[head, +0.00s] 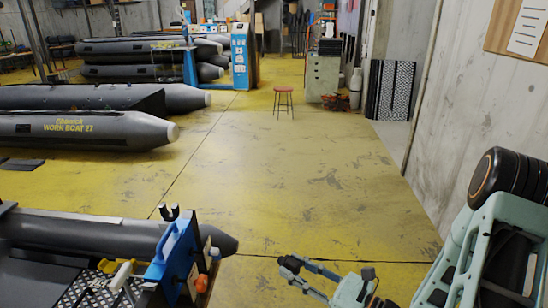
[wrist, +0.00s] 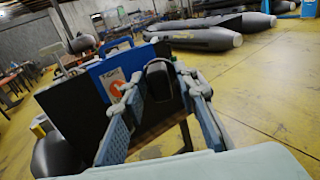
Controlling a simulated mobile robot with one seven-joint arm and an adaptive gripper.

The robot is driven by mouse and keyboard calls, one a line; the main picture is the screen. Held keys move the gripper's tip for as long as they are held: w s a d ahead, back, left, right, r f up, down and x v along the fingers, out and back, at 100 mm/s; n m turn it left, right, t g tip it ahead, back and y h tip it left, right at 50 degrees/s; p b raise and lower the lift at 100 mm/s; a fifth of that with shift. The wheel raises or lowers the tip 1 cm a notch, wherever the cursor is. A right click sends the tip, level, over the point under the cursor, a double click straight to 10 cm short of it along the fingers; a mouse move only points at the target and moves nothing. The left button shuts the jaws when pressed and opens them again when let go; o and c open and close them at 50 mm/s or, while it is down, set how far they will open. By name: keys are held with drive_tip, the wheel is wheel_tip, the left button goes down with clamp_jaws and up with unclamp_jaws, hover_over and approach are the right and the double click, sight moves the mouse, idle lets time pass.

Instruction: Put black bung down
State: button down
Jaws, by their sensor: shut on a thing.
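My gripper (wrist: 158,92) is shut on the black bung (wrist: 157,78), a dark rounded piece between the two fingers in the wrist view. In the head view my gripper (head: 288,268) reaches in from the lower right, over the yellow floor, with its tips pointing left. A small dark patch shows at its tips there, too small to tell apart clearly. In the wrist view a blue case with a handle (wrist: 118,62) and a dark panel stand behind the bung. I cannot tell whether the bung touches anything below it.
In the head view a blue case (head: 172,255) stands on a cluttered bench at lower left, beside a grey boat tube (head: 85,232). Grey boats (head: 90,130) lie at left. A red stool (head: 283,100) stands far back. The middle of the yellow floor (head: 290,180) is clear.

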drive_tip(key=w+d+r+m+t+h+p, duration=0.5)
drive_tip(key=d+r+h+p, duration=0.1)
drive_tip(key=d+r+p, duration=0.1)
drive_tip(key=shift+w+d+r, duration=0.15)
drive_tip(key=shift+d+r, duration=0.4)
drive_tip(key=shift+d, duration=0.1)
drive_tip(key=shift+a, duration=0.1)
